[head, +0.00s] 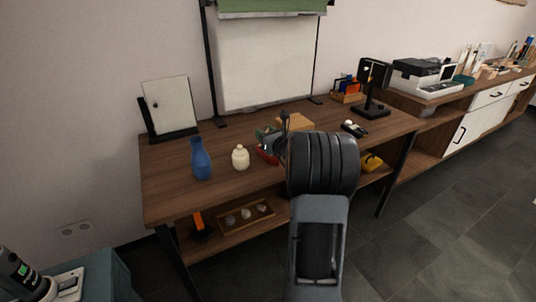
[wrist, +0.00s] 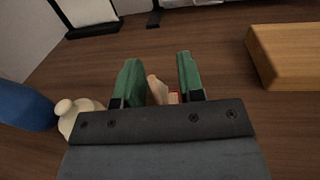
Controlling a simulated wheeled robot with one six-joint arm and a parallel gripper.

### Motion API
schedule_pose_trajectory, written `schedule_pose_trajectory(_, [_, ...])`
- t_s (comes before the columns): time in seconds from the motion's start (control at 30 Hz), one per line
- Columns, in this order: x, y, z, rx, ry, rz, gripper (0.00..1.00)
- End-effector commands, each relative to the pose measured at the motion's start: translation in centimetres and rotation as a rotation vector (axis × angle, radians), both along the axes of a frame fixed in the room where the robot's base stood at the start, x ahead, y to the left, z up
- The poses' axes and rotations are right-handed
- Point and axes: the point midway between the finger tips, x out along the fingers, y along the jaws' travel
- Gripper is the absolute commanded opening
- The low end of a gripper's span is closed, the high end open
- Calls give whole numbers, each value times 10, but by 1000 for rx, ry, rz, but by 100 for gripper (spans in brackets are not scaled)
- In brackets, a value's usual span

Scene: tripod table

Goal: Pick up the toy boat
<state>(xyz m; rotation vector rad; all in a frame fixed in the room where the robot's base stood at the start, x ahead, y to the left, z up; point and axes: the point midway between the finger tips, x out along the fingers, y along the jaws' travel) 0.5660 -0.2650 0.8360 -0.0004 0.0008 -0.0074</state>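The toy boat (head: 267,155) is on the wooden table, mostly hidden behind my arm and gripper. A red part of it shows in the head view. In the wrist view a pale, sail-like piece of the boat (wrist: 157,91) and a bit of red show between my fingers, with the rest hidden behind the gripper's body. My gripper (wrist: 158,62) has green fingertips and is open, with one finger on each side of the boat and gaps visible. It also shows in the head view (head: 268,135), low over the table.
A cream lidded jar (head: 240,158) and a blue vase (head: 201,160) stand left of the boat. A wooden block (head: 296,122) lies to its right. A framed board (head: 170,106) and a lamp (head: 372,90) stand farther back. Bare tabletop lies behind the boat.

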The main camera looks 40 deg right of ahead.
Motion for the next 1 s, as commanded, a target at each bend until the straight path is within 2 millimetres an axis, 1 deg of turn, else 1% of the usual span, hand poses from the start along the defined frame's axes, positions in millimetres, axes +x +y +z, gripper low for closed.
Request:
schedule_pose_trajectory(0.23, [1, 0, 0, 0, -1, 0, 35])
schedule_pose_trajectory(0.6, [1, 0, 0, 0, -1, 0, 0])
schedule_pose_trajectory(1.0, [1, 0, 1, 0, -1, 0, 0])
